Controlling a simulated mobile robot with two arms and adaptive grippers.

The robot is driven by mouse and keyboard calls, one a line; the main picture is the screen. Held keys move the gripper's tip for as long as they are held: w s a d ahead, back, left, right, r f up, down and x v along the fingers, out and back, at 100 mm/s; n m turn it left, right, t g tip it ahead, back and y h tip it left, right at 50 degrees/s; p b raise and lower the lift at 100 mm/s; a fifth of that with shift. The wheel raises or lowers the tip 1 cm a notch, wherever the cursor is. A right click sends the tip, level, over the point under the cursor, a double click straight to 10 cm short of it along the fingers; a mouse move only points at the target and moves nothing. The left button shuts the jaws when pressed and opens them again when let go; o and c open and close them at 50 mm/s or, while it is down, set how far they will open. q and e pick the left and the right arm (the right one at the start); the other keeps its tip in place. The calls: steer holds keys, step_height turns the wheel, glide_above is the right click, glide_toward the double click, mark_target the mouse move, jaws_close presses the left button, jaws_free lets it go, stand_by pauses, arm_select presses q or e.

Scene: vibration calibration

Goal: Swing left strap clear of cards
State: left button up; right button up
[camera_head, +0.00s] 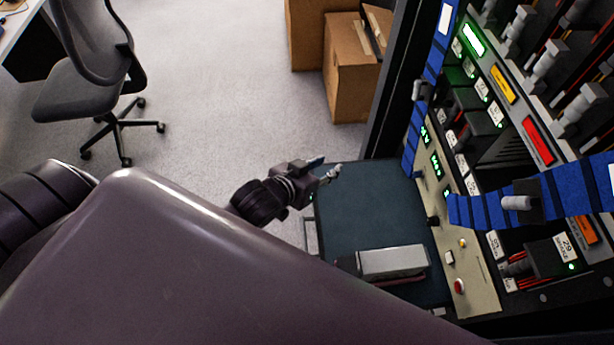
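A blue strap with dark bands (433,65) hangs along the left side of the equipment rack, a grey buckle partway down; I take it as the left strap. A second blue strap (570,192) crosses the rack's right part. Between them are dark card modules (480,112) with white labels and green lights; the left strap runs beside their left edge, and I cannot tell whether it touches them. My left gripper (329,166) is over the dark green shelf's far left corner, left of and apart from the strap. Its fingers look parted and empty. My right gripper is out of view.
The dark green shelf (365,210) juts out before the rack, with a grey metal block (392,262) near its front. A beige control panel (460,245) has a red button. Cardboard boxes (350,75) and an office chair (90,80) stand behind. Open carpet lies between them.

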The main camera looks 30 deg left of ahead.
arm_select(q)
steer(key=s+a+f+g+y, duration=0.1)
steer(key=s+f+g, duration=0.1)
steer(key=s, duration=0.4)
steer(key=shift+s+a+f+g, duration=0.15)
steer(key=shift+a+f+g, duration=0.25)
steer(key=shift+f, duration=0.4)
